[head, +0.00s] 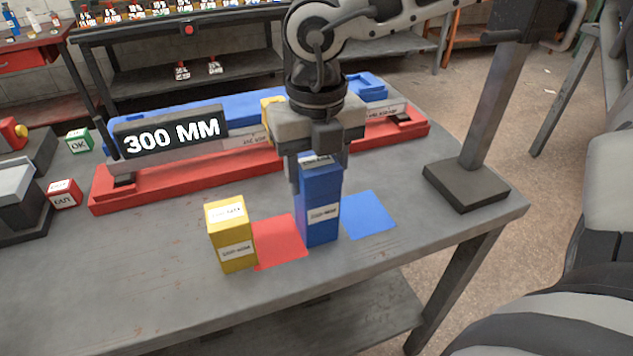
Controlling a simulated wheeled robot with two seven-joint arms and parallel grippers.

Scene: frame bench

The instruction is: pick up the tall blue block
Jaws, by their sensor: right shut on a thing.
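The tall blue block (319,212) is upright on or just above the bench, between a red square (279,242) and a blue square (369,214). I cannot tell whether its base touches the bench. My right gripper (317,172) points down over it and is shut on its upper part, with a finger at either side. The gripper body hides part of the block's top. A label shows on its front. My left gripper is not in view.
A yellow block (231,236) stands just left of the red square. Behind is a red rail fixture (185,186) with a "300 MM" display (170,138). A dark post on a square base (466,184) stands at right. The front left bench is clear.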

